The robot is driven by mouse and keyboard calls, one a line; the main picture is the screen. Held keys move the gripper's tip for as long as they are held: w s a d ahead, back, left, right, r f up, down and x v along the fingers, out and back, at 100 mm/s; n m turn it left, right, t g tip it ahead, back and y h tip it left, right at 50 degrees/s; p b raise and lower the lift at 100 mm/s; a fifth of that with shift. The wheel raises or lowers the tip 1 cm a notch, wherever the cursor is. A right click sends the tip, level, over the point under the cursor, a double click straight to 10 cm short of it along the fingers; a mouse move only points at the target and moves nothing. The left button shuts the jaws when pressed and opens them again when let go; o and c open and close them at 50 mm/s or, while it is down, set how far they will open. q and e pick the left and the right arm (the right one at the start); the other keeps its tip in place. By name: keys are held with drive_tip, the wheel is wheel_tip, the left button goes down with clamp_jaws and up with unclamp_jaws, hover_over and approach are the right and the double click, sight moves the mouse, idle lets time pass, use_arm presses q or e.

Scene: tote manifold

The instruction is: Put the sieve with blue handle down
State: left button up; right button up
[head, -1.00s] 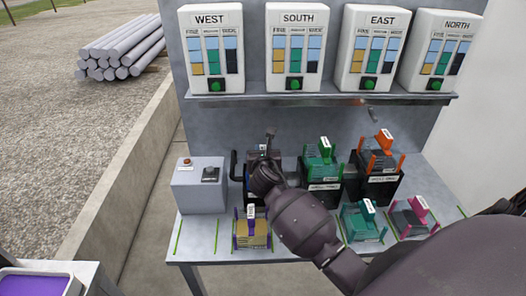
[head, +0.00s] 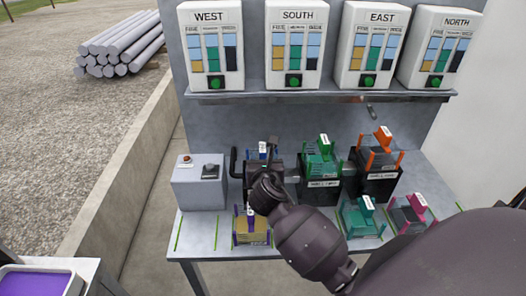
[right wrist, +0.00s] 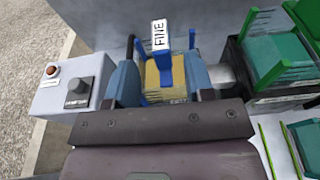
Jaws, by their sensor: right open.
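The sieve with the blue handle (right wrist: 164,70) sits in the leftmost dark housing on the bench. It has a mustard mesh body and a white tag reading FINE. In the head view only its tag and blue top edges (head: 262,148) show above my right gripper (head: 264,174). In the right wrist view my right gripper (right wrist: 160,82) is open, with one blue-grey finger on each side of the handle. Whether the fingers touch it cannot be told. The sieve's lower part is hidden by the gripper. My left gripper is not in view.
A green sieve (head: 321,151) and an orange sieve (head: 381,146) sit in housings to the right. Purple (head: 252,229), teal (head: 361,219) and pink (head: 409,213) sieves stand along the front. A grey control box (head: 199,187) is at left. A shelf (head: 320,98) overhangs behind.

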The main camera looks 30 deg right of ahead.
drive_tip(key=s+a+f+m+g+y, duration=0.1)
drive_tip(key=s+a+f+m+y, duration=0.2)
drive_tip(key=s+f+m, duration=0.5)
drive_tip(key=s+a+f+m+y, duration=0.3)
drive_tip(key=s+f+m, duration=0.6)
drive_tip(key=s+m, duration=0.6)
drive_tip(key=shift+a+m+g+y, duration=0.35)
drive_tip(key=shift+m+y, duration=0.65)
drive_tip(key=shift+m, duration=2)
drive_tip(key=shift+s+d, duration=0.1)
drive_tip(key=shift+s, duration=0.1)
